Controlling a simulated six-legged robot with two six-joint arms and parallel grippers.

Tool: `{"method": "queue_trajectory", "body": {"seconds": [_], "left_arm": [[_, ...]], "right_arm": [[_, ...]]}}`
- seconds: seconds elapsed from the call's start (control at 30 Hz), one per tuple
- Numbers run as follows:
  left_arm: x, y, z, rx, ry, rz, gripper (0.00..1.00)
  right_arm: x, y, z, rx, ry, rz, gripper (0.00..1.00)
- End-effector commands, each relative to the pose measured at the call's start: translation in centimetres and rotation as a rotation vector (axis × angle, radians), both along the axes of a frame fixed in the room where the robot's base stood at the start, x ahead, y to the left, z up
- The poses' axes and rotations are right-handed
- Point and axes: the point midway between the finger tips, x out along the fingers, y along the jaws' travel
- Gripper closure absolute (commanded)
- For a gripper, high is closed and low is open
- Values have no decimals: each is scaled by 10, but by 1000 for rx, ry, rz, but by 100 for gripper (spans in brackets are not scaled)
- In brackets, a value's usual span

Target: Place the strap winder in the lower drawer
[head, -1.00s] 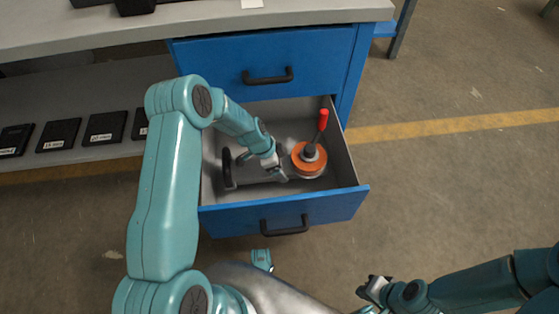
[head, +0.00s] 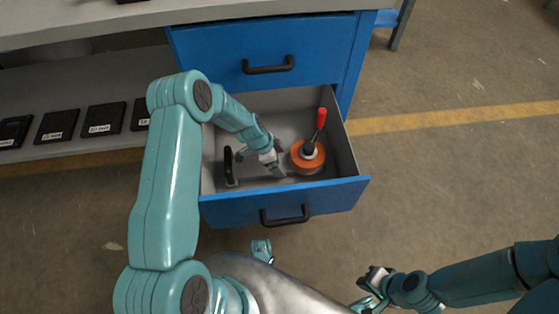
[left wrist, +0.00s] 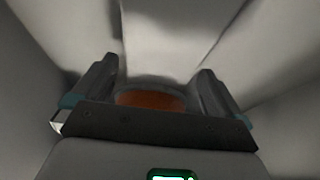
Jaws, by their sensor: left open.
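The strap winder (head: 307,158) has an orange round drum and an upright red-tipped handle. It rests inside the open lower drawer (head: 285,207), on the right side of its floor. My left gripper (head: 281,160) is open inside the drawer, just left of the drum; I cannot tell whether it touches it. In the left wrist view the open fingers (left wrist: 160,88) stand on either side, with the orange drum (left wrist: 150,100) partly hidden behind the gripper body. My right gripper (head: 367,286) is outside the drawer, low and right; its jaw opening is unclear.
A black upright piece (head: 231,166) stands at the drawer's left; its link to the winder is hidden. The upper drawer (head: 265,45) is shut above. Several black labelled boxes (head: 103,117) lie on the shelf at left. Floor right of the cabinet is clear.

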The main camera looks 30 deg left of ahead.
Motion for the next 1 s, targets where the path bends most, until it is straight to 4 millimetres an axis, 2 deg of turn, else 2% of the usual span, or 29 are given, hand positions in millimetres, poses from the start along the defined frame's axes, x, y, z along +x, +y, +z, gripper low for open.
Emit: {"method": "queue_trajectory", "body": {"seconds": [0.03,0.2,0.4,0.6,1.0], "left_arm": [[-2,4,14,1,-1,2,0],[-11,16,52,1,-2,2,0],[-20,28,85,2,-2,1,0],[-24,32,96,0,0,0,0],[-24,32,96,0,0,0,0]], "right_arm": [[-1,1,7,0,1,3,100],[-3,3,18,2,5,14,100],[-5,5,26,4,8,21,100],[-6,5,28,4,9,23,100],[-6,5,28,4,9,23,100]]}}
